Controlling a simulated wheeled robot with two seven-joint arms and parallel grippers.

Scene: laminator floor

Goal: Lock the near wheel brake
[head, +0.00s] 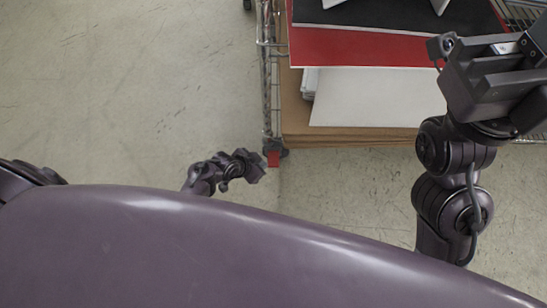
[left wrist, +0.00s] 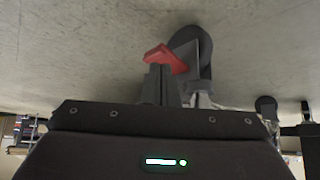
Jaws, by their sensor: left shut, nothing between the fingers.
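The red brake pedal (head: 273,158) sits low at the near left corner of the wire cart. It also shows in the left wrist view (left wrist: 163,56), beside a dark caster wheel (left wrist: 192,52). My left gripper (head: 256,166) is low beside the pedal, just to its left in the head view. In the left wrist view its shut fingers (left wrist: 160,84) reach to the pedal's lower edge and overlap it; I cannot tell whether they touch. Nothing is between them. My right gripper (head: 490,75) is raised over the cart's right side; its finger opening is unclear.
The wire cart (head: 267,85) carries brown board (head: 295,115), a white sheet (head: 365,97) and red and black sheets (head: 360,48). Another wire rack stands at the upper right. The pale floor (head: 130,90) left of the cart is clear.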

